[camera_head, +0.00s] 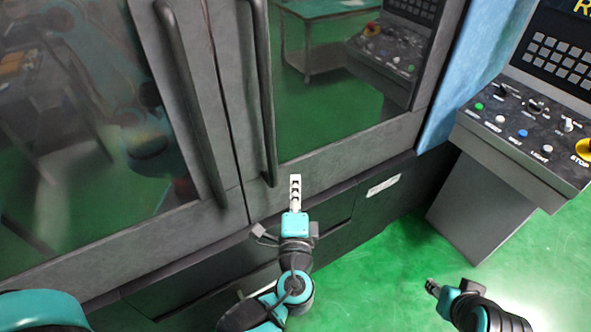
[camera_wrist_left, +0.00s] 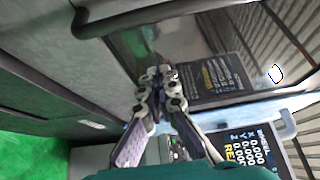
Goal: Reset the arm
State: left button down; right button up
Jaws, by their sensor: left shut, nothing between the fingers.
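My left gripper (camera_head: 295,188) is at the middle of the head view, pointing up in the picture. It is shut and empty, in front of the machine's lower door edge, near the lower end of a door handle (camera_head: 265,95). I cannot tell whether it touches the door. In the left wrist view, its fingers (camera_wrist_left: 160,84) show in front of a dark reflective door window. My right gripper (camera_head: 434,288) is small and dark at the lower right of the head view, over the green floor. Its finger gap is too small to judge.
A grey machine with two glazed doors (camera_head: 230,120) fills the left and middle. A control panel (camera_head: 525,125) with buttons and a red-and-yellow stop knob (camera_head: 585,149) stands at the right. The green floor (camera_head: 385,270) is clear between the machine and my right arm.

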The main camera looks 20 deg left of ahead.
pick_arm(q)
jog(key=s+a+f+n+g+h+b, duration=0.1)
jog(key=s+a+f+n+g+b, duration=0.2)
jog(key=f+n+g, duration=0.6)
jog(key=s+d+f+n+h, duration=0.2)
jog(key=s+d+n+h, duration=0.2)
jog(key=d+h, duration=0.1)
jog(key=shift+s+f+g+h, duration=0.15)
jog(key=shift+s+g+h, duration=0.2)
jog(key=shift+h, duration=0.15)
dwell(1.2)
